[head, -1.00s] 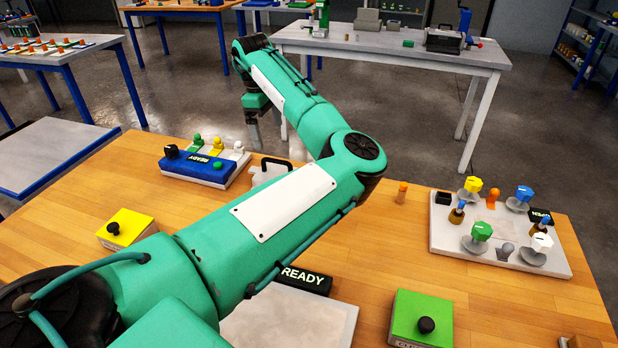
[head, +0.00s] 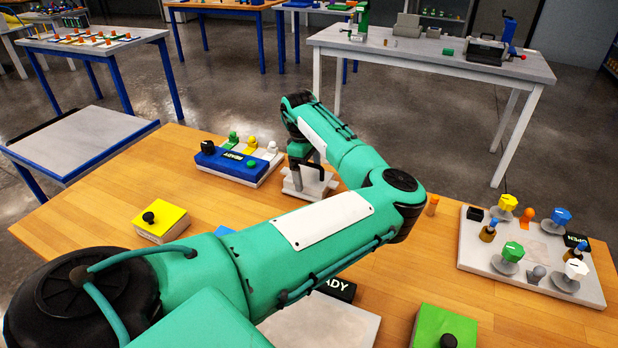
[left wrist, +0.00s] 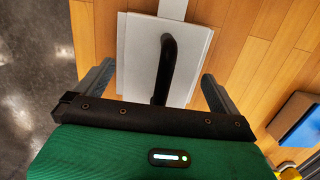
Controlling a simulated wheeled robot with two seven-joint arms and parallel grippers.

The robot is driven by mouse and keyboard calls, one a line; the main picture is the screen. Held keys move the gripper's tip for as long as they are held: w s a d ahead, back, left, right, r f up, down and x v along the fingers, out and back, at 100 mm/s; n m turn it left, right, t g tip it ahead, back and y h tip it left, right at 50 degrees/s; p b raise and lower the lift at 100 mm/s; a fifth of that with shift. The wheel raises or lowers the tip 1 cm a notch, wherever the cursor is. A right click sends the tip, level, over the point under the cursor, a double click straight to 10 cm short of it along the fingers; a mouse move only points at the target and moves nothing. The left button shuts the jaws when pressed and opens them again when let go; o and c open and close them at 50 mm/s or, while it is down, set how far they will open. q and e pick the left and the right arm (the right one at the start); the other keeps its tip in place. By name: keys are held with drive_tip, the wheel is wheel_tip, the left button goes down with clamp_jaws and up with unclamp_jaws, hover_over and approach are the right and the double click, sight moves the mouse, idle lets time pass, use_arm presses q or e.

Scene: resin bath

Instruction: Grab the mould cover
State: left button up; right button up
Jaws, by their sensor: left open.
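The mould cover is a pale grey-white plate (head: 314,190) with a black arched handle, near the far edge of the wooden table. In the left wrist view the cover (left wrist: 138,48) lies below the gripper, and its black handle (left wrist: 167,62) runs between the fingers. My left gripper (head: 306,168) points down over the cover. Its fingers are apart, one on each side of the handle, with a gap on both sides (left wrist: 157,74). In the head view the gripper hides most of the handle. My right gripper is not in view.
A blue-fronted panel (head: 235,165) with coloured knobs stands left of the cover. A yellow box (head: 160,222), a green box (head: 442,328) and a grey board (head: 535,252) with coloured knobs are on the table. A small orange peg (head: 432,205) stands right of my arm.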

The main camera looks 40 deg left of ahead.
use_arm(q)
drive_tip(key=shift+d+f, duration=0.1)
drive_tip(key=shift+f, duration=0.5)
drive_tip(key=shift+r, duration=0.1)
drive_tip(key=c, duration=1.5)
